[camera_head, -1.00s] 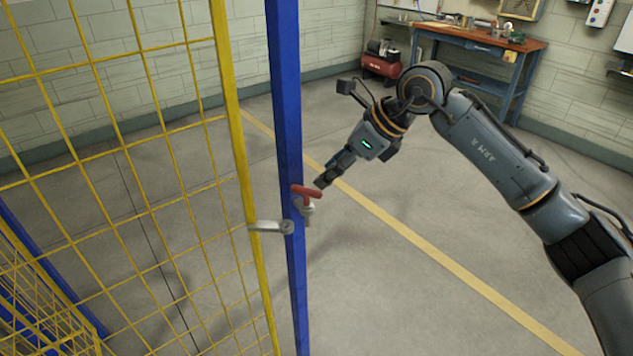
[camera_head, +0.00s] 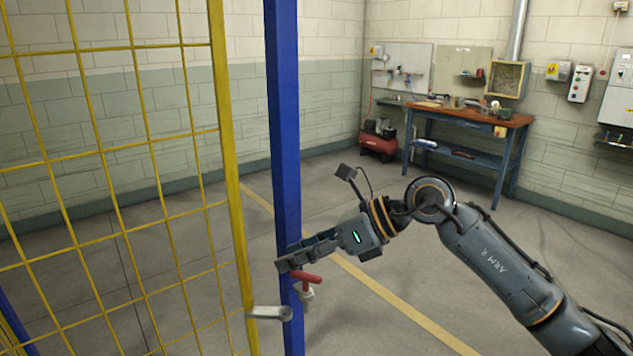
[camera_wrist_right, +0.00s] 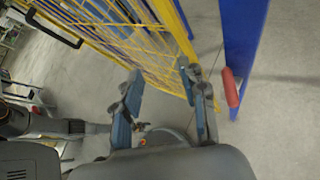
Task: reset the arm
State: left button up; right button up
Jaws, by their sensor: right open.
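My right gripper (camera_head: 284,260) is at the blue post (camera_head: 284,130), just above the red-handled latch (camera_head: 306,280) in the head view. In the right wrist view its two fingers (camera_wrist_right: 160,78) are spread apart with nothing between them. The red handle (camera_wrist_right: 231,88) shows there beside the blue post (camera_wrist_right: 243,40), to the right of the fingers and apart from them. My left gripper is not in view.
A yellow mesh gate (camera_head: 130,150) with a grey lever (camera_head: 270,313) stands left of the post. A workbench (camera_head: 465,130) and a red compressor (camera_head: 378,142) stand by the back wall. The floor between is clear, with a yellow line (camera_head: 390,297).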

jog(key=s+a+r+m+t+y, duration=0.2)
jog(key=s+a+r+m+y, duration=0.3)
jog(key=y, duration=0.4)
jog(key=w+d+f+m+t+h, duration=0.3)
jog(key=d+m+t+h, duration=0.5)
jog(key=m, duration=0.6)
jog(key=w+d+f+m+t+h, duration=0.25)
jog(key=d+m+t+h, duration=0.25)
jog(key=d+m+t, duration=0.65)
jog(key=s+d+f+m+g+h, duration=0.2)
jog(key=f+m+g+h, duration=0.2)
jog(key=f+m, duration=0.3)
jog(key=s+d+f+m+g+h, duration=0.1)
jog(key=d+f+m+g+h, duration=0.3)
jog(key=f, duration=0.5)
jog(key=s+d+f+m+g, duration=0.1)
jog(key=s+f+m+g, duration=0.2)
jog(key=s+f+g, duration=0.6)
jog(key=s+f+m+g, duration=0.3)
jog(key=s+f, duration=0.8)
jog(key=s, duration=0.6)
notch_tip(320, 180, down, 25)
jog(key=s, duration=0.1)
jog(key=s+d+f+g, duration=0.2)
jog(key=s+d+f, duration=0.1)
jog(key=s+f, duration=1.3)
jog(key=shift+s+f+n, duration=0.15)
jog(key=shift+s+n, duration=0.2)
jog(key=shift+s, duration=0.1)
